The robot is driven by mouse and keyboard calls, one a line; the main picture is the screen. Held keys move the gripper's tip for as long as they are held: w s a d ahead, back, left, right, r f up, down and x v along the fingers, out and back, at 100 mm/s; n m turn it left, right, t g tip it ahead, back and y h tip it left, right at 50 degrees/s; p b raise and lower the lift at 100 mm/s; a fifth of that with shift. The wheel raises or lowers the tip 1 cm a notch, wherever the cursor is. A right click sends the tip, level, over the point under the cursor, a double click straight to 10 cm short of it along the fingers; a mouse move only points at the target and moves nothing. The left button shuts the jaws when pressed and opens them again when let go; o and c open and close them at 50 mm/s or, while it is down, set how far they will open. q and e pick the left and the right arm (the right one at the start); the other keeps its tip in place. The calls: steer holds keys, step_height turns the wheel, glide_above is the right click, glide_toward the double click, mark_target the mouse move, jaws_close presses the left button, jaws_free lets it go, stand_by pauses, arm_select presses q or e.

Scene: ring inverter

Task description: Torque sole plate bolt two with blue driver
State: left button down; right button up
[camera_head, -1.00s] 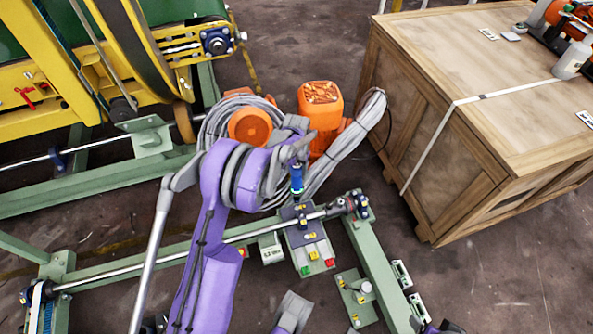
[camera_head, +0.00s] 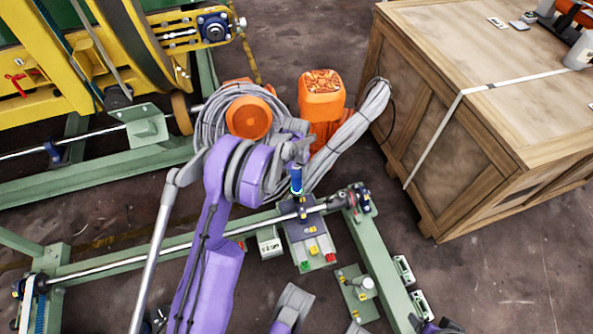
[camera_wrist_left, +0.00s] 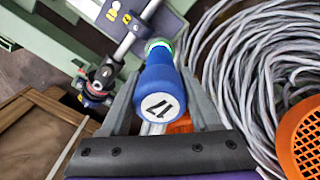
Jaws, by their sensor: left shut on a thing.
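The blue driver (camera_head: 296,180), with a green ring near its lower end, stands about upright in my left gripper (camera_head: 298,155), which is shut on it. The driver's lower end points down to the grey sole plate (camera_head: 318,252) at the end of a steel shaft, which carries yellow, red and green parts. Whether the tip touches a bolt cannot be told.
An orange motor (camera_head: 321,95) and coiled grey cables (camera_head: 210,115) are close behind the gripper. A large wooden crate (camera_head: 430,125) stands to the right. Green frame rails (camera_head: 380,265) run around the sole plate. The floor between rail and crate is clear.

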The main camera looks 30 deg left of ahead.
arm_select(q)
steer(key=shift+f, duration=1.25)
stand_by(2.2)
steer(key=shift+r, duration=0.1)
steer(key=shift+r+p, duration=1.15)
steer(key=shift+r, duration=1.3)
